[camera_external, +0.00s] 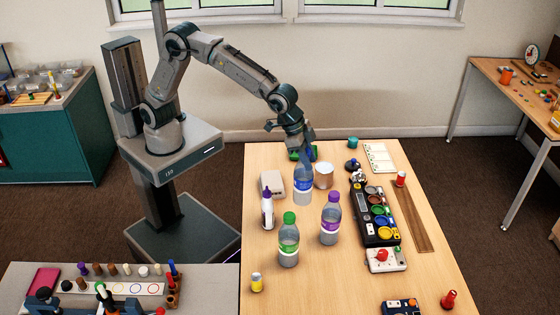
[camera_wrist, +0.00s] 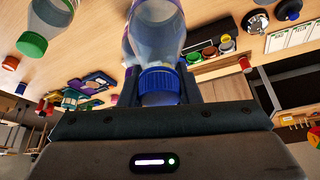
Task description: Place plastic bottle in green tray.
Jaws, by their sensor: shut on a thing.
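A clear plastic bottle (camera_external: 303,186) with a blue cap and blue label stands upright under my gripper (camera_external: 305,152). In the wrist view the blue cap (camera_wrist: 160,82) sits between the two fingers of my gripper (camera_wrist: 160,88), which is shut on the bottle near its cap. I cannot tell whether the bottle's base touches the table. A green thing (camera_external: 294,154) shows partly behind my gripper at the table's far edge; I cannot tell whether it is the green tray.
Bottles with a green cap (camera_external: 289,243) and a purple cap (camera_external: 331,220) stand nearer on the table (camera_external: 340,285). A white dispenser bottle (camera_external: 267,210), a pale box (camera_external: 272,184) and a whitish cup (camera_external: 323,176) are close by. A long black tray (camera_external: 370,232) with coloured cups lies right.

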